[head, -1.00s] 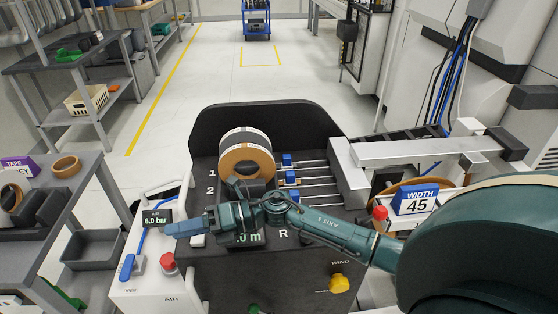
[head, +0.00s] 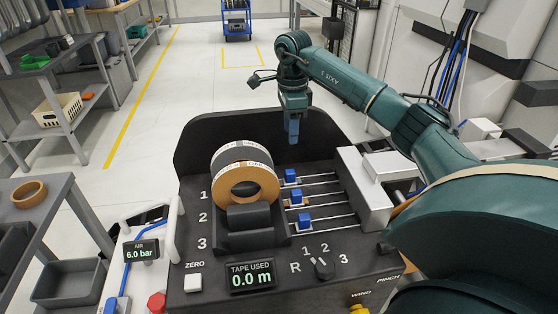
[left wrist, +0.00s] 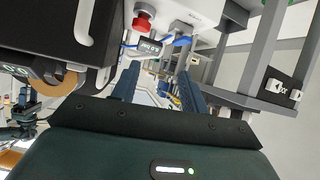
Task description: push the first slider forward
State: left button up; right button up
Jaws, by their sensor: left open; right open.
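Three blue sliders sit on thin metal rails on the black machine (head: 200,130). The first slider (head: 291,175) is at the back, in line with the number 1. The second slider (head: 296,196) and third slider (head: 304,220) are nearer, all close to the left ends of their rails. My right gripper (head: 294,142) points down above and behind the first slider, apart from it, its fingers seen nearly edge-on. It is open and empty. My left gripper (left wrist: 158,90) is open and empty in the left wrist view, its two blue fingers well apart; the head view does not show it.
Tape rolls (head: 262,178) stand just left of the sliders. A grey-white block (head: 365,195) stands at the rails' right ends. A TAPE USED display (head: 250,277) reads 0.0 m, with a selector knob (head: 324,268) beside it.

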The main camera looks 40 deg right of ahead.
aim_at(290, 171)
notch_tip(290, 171, down, 13)
jog(key=shift+s+f+p, duration=0.1)
jog(key=shift+s+p, duration=0.05)
jog(key=shift+p, duration=0.2)
grip_shut()
dwell(0.5)
